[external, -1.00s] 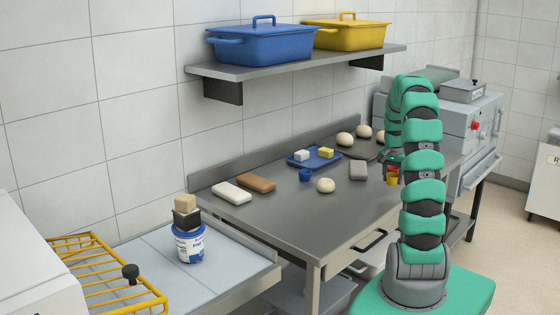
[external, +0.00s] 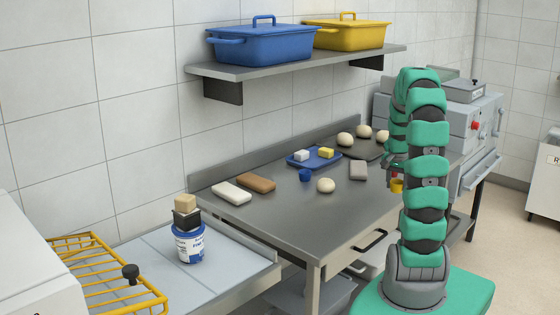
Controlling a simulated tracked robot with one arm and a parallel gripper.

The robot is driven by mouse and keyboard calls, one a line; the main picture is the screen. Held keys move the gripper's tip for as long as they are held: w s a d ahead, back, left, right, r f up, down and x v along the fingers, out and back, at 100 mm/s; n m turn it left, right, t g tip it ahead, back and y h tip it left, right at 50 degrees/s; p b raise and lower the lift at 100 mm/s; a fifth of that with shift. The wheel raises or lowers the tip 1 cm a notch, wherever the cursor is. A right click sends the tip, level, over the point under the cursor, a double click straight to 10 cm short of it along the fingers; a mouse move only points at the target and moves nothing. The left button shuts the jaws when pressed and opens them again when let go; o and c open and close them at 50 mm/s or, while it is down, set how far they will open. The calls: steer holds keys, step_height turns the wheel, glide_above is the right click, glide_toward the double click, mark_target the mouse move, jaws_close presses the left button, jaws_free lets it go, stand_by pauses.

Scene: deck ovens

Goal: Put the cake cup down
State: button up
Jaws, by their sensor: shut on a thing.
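A small yellow cake cup (external: 397,187) shows just left of my arm, at the right end of the steel table (external: 270,225). My gripper (external: 396,175) is above it and shut on it, but the arm partly hides the jaws. I cannot tell whether the cup touches the table or hangs in front of its edge. A similar blue cup (external: 305,175) stands on the table, apart from my gripper, in front of a blue tray.
The blue tray (external: 304,165) holds a white and a yellow block. Dough balls (external: 345,139) sit on a dark tray behind.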

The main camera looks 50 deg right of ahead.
step_height(320, 180, up, 23)
steer(key=w+a+n, duration=0.3)
steer(key=w+a, duration=0.9)
steer(key=w, duration=0.2)
steer(key=w+a+n, duration=0.2)
steer(key=w+a, duration=0.2)
steer(key=a, duration=0.3)
steer(key=w+a+n+t, duration=0.1)
steer(key=w+a, duration=0.3)
steer(key=a, duration=0.3)
steer(key=w+a+n, duration=0.2)
steer(key=w+a, duration=0.2)
steer(key=a, duration=0.3)
steer(key=a+n+y, duration=0.1)
steer(key=a+n, duration=0.1)
steer(key=a, duration=1.1)
steer(key=n, duration=0.6)
glide_above(184, 288)
steer(key=shift+y, duration=0.4)
steer(key=f, duration=2.8)
steer(key=shift+s+a+f, duration=0.1)
steer(key=shift+s+f, duration=0.15)
